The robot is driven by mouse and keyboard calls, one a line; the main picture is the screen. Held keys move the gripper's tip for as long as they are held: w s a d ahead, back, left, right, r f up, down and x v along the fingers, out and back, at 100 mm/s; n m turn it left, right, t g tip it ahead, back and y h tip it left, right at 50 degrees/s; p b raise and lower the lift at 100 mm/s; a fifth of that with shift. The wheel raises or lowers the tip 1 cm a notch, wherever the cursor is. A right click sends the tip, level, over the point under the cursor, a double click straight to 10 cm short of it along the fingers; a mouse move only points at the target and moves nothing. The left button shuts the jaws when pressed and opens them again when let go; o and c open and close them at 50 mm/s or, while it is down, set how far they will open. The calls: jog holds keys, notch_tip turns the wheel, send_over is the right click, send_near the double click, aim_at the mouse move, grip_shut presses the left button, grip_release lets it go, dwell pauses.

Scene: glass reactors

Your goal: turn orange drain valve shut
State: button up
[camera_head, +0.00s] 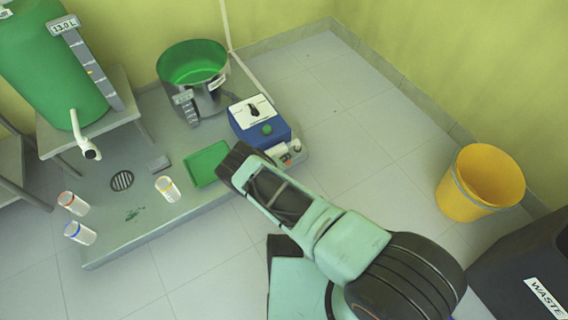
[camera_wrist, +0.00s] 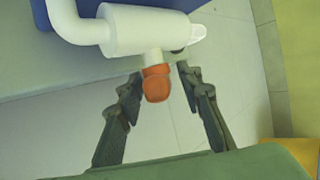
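The orange drain valve (camera_wrist: 156,84) hangs from a short white stem under a white pipe fitting (camera_wrist: 145,30) in the wrist view. In the head view a small orange spot of it (camera_head: 285,158) shows beside the blue pump box, next to my arm. My gripper (camera_wrist: 160,78) is open in the wrist view. Its two dark fingers stand on either side of the orange handle, with a visible gap on both sides. I see no contact. In the head view my arm hides the gripper.
The blue box (camera_head: 258,122) stands at the grey platform's right end. A green tray (camera_head: 207,164), a green-filled vessel (camera_head: 193,64) and small white jars (camera_head: 167,189) are to its left. A yellow bucket (camera_head: 480,184) and a dark waste bin (camera_head: 525,265) stand at right.

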jog(key=shift+c, duration=0.5)
grip_shut()
jog(key=shift+r+p, duration=0.2)
jog(key=shift+p, duration=0.45)
jog(key=shift+r+g+y+p, duration=0.15)
jog(key=shift+g+y+p, duration=0.3)
jog(key=shift+p, duration=0.5)
jog(key=m+g+y+p, duration=0.1)
jog(key=g+y+p, duration=0.1)
jog(key=p, duration=0.4)
jog(key=shift+d+y, duration=0.1)
jog(key=shift+y, duration=0.15)
jog(key=shift+f+g+y+p, duration=0.3)
jog(key=shift+g+y+p, duration=0.15)
jog(key=shift+y+p, duration=0.2)
jog(key=shift+m+g+y, duration=0.3)
jog(key=shift+g+y, duration=0.1)
jog(key=shift+y, duration=0.15)
jog(key=shift+f+y, duration=0.1)
jog(key=shift+y, duration=0.5)
